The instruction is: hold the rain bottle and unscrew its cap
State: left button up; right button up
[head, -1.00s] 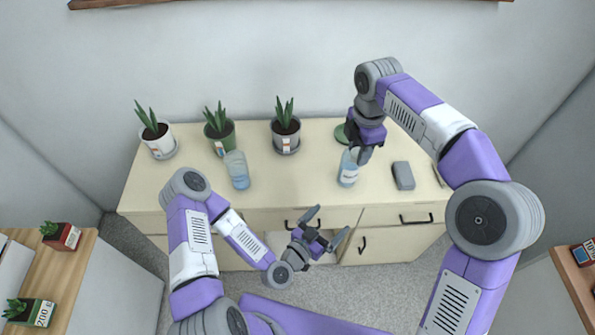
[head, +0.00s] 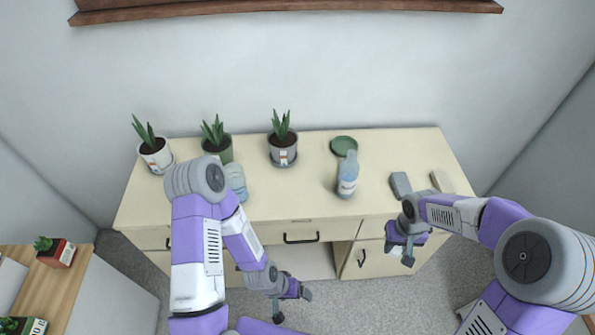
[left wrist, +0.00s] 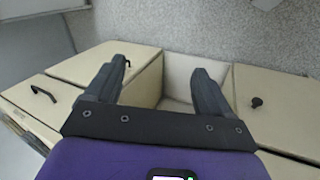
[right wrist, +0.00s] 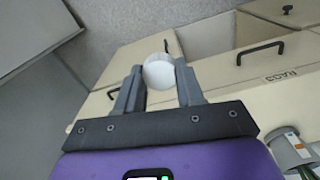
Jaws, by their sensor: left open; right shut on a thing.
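A pale blue bottle (head: 347,178) with a label stands upright on the cream cabinet, in front of a green disc. Its label is too small to read. A second pale bottle (head: 236,181) stands further left, partly hidden by my left arm. My right gripper (head: 401,254) is off the cabinet's front edge at the right, apart from both bottles. It is shut on a round white cap (right wrist: 158,74), held between the fingertips in the right wrist view. My left gripper (head: 293,303) is open and empty, low in front of the cabinet; its spread fingers show in the left wrist view (left wrist: 160,78).
Several potted plants (head: 283,150) line the back left of the cabinet (head: 300,205). The green disc (head: 343,146) lies behind the blue bottle. A dark grey block (head: 400,184) and a beige block (head: 441,181) lie right of it. A wooden shelf (head: 60,285) stands at left.

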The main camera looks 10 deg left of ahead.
aim_at(348, 170)
jog(key=k, duration=0.65)
jog(key=u, duration=0.8)
jog(key=i, duration=1.15)
jog(key=z, duration=0.25)
